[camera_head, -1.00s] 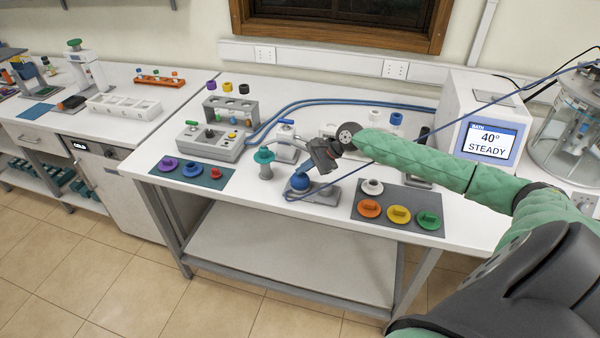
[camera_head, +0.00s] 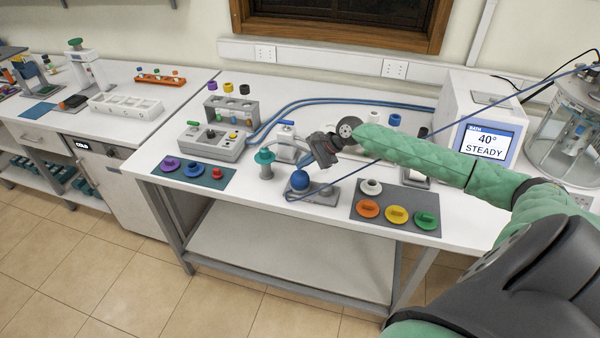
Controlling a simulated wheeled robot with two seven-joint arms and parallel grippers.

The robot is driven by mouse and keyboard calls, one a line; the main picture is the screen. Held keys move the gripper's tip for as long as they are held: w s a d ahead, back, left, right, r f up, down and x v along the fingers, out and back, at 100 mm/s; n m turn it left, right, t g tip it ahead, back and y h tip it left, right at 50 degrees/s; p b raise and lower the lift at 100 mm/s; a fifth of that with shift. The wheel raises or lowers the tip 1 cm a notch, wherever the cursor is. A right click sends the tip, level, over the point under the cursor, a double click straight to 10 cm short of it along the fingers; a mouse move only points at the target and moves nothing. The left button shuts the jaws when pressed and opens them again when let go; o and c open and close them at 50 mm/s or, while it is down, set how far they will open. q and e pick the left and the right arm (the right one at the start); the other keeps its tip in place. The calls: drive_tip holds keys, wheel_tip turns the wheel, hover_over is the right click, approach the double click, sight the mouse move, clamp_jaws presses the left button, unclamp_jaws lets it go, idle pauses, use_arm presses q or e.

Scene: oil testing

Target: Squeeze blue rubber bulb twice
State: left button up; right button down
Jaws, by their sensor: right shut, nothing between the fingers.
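The blue rubber bulb (camera_head: 300,180) sits on a grey base (camera_head: 324,194) near the front middle of the white table. My right gripper (camera_head: 307,162) comes in from the right and hangs just above the bulb, tilted down. Its dark fingers are shut and empty. I cannot tell whether the fingertips touch the bulb. The left gripper is out of view.
A teal-topped stand (camera_head: 265,163) is close left of the bulb. A dark mat (camera_head: 385,213) with coloured caps lies right, and another mat (camera_head: 217,181) lies left. A grey console (camera_head: 208,145) and the bath unit (camera_head: 465,110) stand farther back.

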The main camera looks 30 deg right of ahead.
sight(303, 173)
drive_tip(key=shift+r+p, duration=2)
drive_tip(key=shift+r, duration=0.3)
drive_tip(key=shift+a+f, duration=0.1)
